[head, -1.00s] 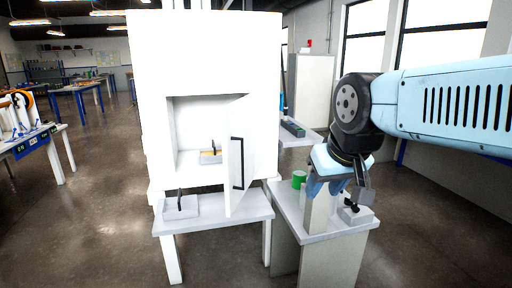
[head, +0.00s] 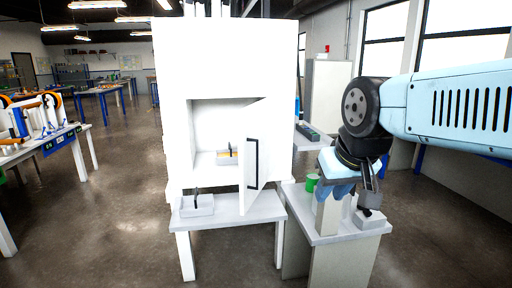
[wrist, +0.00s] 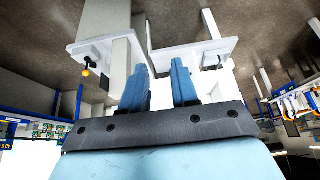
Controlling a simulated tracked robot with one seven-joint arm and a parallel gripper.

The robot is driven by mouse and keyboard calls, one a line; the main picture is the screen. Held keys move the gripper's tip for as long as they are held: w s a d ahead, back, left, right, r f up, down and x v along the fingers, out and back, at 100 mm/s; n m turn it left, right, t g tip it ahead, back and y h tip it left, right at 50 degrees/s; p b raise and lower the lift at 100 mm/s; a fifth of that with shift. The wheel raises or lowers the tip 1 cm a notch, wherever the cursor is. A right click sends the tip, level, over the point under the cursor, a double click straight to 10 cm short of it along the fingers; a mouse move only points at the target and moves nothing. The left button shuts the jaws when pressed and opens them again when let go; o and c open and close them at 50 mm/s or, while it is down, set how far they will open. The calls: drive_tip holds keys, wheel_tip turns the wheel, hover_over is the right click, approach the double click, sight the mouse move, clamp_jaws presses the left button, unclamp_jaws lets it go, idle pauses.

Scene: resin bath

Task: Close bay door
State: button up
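The white cabinet (head: 225,60) stands ahead in the head view, with a square bay (head: 215,125) in its front. Its bay door (head: 256,175) stands ajar, swung outward from the right side of the opening. A black bar handle (head: 253,163) runs upright on the door. My gripper (head: 338,188) is to the right of the door, above the side table and well apart from the handle. In the wrist view its two blue fingers (wrist: 160,85) are spread with an empty gap between them.
Open floor (head: 110,200) lies left.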

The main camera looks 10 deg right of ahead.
drive_tip(key=w+r, duration=0.1)
drive_tip(key=w, duration=0.4)
drive_tip(key=w+a+r+m+y, duration=0.1)
drive_tip(key=w, duration=0.3)
drive_tip(key=w+a+r+m, duration=0.1)
drive_tip(key=w+r, duration=0.1)
drive_tip(key=w, duration=0.3)
drive_tip(key=shift+w+a+t+y, duration=0.1)
drive_tip(key=shift+w+t+y, duration=0.2)
drive_tip(key=shift+y, duration=0.1)
clamp_jaws()
drive_tip(key=m, duration=0.3)
approach(244, 155)
drive_tip(key=shift+t+y, duration=0.4)
drive_tip(key=shift+d+f+x, duration=0.1)
drive_tip(key=shift+d+x, duration=0.1)
drive_tip(key=shift+x, duration=0.95)
drive_tip(key=shift+d+f+x, duration=0.15)
drive_tip(key=shift+d+x, duration=0.05)
drive_tip(key=shift+x, duration=0.95)
